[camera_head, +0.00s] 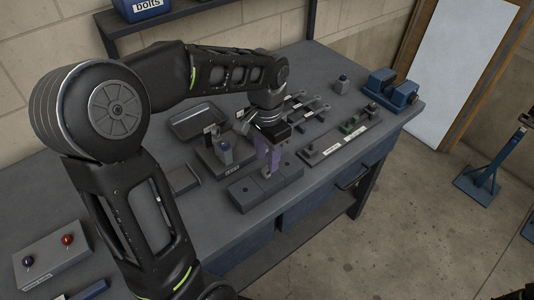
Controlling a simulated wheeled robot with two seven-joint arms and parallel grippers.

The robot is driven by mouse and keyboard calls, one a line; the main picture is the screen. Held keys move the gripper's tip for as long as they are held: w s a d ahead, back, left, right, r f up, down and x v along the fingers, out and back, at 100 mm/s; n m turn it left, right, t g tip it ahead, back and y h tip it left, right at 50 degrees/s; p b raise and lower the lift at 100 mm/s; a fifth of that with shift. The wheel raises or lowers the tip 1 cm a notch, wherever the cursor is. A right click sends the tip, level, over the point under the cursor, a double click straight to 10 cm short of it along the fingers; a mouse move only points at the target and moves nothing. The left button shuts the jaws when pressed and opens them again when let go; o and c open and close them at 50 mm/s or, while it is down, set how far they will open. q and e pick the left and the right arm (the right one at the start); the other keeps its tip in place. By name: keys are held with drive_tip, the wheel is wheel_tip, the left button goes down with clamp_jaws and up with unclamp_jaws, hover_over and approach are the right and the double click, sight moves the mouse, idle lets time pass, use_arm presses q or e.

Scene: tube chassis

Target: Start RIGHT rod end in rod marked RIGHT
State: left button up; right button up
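My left gripper (268,165) points down over a dark grey block with round holes (246,194) near the front of the bench. Its purplish fingers reach the block's top. Whether they are apart, or hold anything, is too small to tell. Several small metal pieces with round eyes, which look like rod ends (325,106), lie behind the gripper on the bench. A long dark strip with white labels (332,150) lies to the right and carries small fittings. The labels are too small to read, so I cannot tell which rod is marked RIGHT. My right gripper is not in view.
A blue vise (391,91) stands at the bench's right end. A box with blue and red knobs (52,258) sits far left. My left arm covers much of the left side.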

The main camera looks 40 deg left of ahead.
sight(267, 167)
use_arm(q)
drive_tip(key=shift+f+b, duration=1)
drive_tip(key=shift+f, duration=0.9)
drive_tip(key=shift+c, duration=0.2)
clamp_jaws()
